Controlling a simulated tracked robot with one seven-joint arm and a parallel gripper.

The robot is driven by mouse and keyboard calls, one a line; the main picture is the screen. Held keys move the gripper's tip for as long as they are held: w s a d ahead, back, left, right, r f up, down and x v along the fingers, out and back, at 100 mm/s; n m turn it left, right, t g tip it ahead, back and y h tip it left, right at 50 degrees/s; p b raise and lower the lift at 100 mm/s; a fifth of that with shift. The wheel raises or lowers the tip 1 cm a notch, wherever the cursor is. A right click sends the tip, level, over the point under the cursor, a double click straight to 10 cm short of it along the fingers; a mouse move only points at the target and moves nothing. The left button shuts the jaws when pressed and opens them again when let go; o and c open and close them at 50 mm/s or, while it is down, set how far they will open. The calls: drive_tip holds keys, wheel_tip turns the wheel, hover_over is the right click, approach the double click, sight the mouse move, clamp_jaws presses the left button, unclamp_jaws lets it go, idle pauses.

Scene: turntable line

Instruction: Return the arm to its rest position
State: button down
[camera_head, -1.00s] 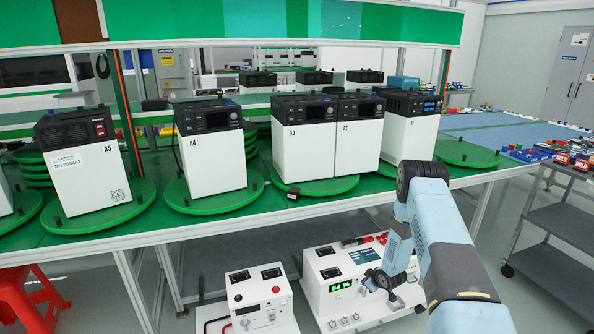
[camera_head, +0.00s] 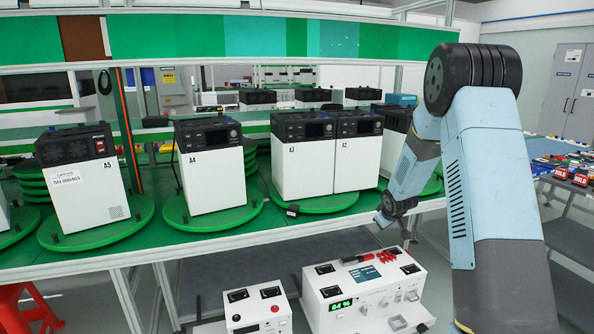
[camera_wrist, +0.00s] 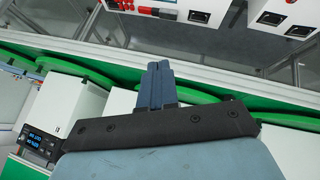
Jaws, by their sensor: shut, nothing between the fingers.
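My arm rises at the right of the head view, its elbow high and its forearm pointing down to the left. My gripper's wrist end shows in front of the bench edge in the head view, with the fingers too small to make out there. In the wrist view my gripper (camera_wrist: 158,82) has its two blue-grey fingers together, with nothing between them. It is in the air near the green bench (camera_head: 140,252) edge, and I see no contact.
White units A5 (camera_head: 90,200), A4 (camera_head: 210,178), A3 (camera_head: 303,168) and A2 (camera_head: 357,163) stand on green turntables. Two white instrument boxes, one with a green display (camera_head: 342,304), sit below the bench. A dark cart (camera_head: 570,240) stands at the right.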

drive_tip(key=s+a+r+m, duration=0.3)
drive_tip(key=s+r, duration=1.6)
drive_tip(key=r, duration=0.3)
drive_tip(key=s+a+r+m+g, duration=0.1)
drive_tip(key=s+a+r, duration=0.1)
drive_tip(key=s, duration=1.2)
drive_tip(key=s+a+r+m, duration=0.2)
drive_tip(key=s+r, duration=0.2)
drive_tip(key=s, duration=1)
drive_tip(key=shift+s+a+r+g+y, duration=0.2)
drive_tip(key=shift+g+y, duration=0.1)
drive_tip(key=shift+g, duration=0.1)
